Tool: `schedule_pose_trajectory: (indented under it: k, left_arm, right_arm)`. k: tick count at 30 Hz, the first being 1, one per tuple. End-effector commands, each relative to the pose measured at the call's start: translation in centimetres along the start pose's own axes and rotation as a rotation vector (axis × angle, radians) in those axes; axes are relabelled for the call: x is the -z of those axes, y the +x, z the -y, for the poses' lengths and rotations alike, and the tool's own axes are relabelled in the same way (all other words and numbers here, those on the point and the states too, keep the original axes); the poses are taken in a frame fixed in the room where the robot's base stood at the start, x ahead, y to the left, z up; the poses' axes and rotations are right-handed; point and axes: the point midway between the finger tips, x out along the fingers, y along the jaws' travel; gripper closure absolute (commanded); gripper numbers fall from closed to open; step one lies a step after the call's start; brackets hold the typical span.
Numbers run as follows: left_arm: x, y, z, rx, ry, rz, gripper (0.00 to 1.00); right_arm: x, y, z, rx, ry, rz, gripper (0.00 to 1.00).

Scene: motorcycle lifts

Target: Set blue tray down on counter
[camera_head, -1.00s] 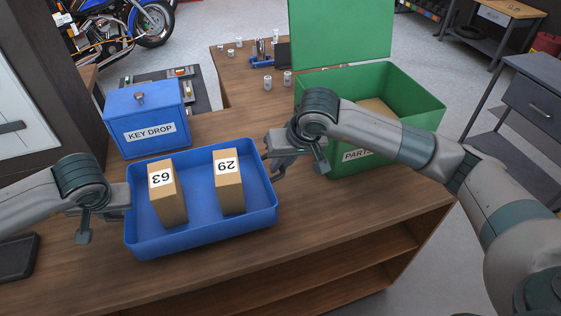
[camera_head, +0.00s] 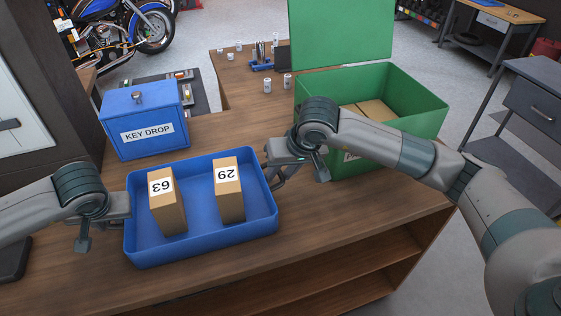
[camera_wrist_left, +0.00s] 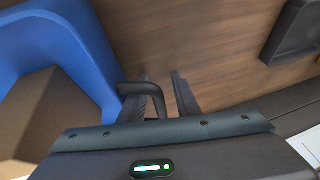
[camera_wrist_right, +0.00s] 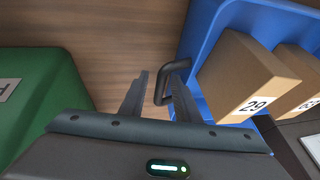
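The blue tray (camera_head: 200,252) appears to rest flat on the wooden counter (camera_head: 330,225), holding two brown boxes numbered 63 (camera_head: 167,208) and 29 (camera_head: 229,197). My left gripper (camera_wrist_left: 162,80) is at the tray's left side. Its fingers are apart, near the dark handle (camera_wrist_left: 130,88); the far part of that handle is partly hidden by a finger. My right gripper (camera_wrist_right: 160,72) is at the right side. Its fingers are apart, with the dark handle (camera_wrist_right: 158,95) in the gap between them. In the head view, the left fingertips are hard to make out.
A blue KEY DROP box (camera_head: 145,125) stands just behind the tray. A green lidded bin (camera_head: 415,105) with boxes inside stands to the right, close to my right arm. A dark flat object (camera_wrist_left: 292,30) lies left of the tray. The counter's front edge is close to the tray.

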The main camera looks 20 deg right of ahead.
Motion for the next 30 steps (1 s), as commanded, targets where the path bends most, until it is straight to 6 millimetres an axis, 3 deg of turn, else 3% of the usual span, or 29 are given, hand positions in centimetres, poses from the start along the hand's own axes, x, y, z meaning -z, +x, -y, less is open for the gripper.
schedule_pose_trajectory:
  k: [11, 30]
  left_arm:
    - [0.0, -1.1, -0.1, -0.003, 0.000, -0.001, 0.71]
    - [0.1, -10.8, 0.0, -0.001, 0.000, -0.003, 0.71]
  right_arm:
    - [0.0, 0.0, 0.1, 0.002, -0.001, 0.000, 0.71]
    - [0.0, 0.0, 0.1, 0.002, -0.001, 0.000, 0.71]
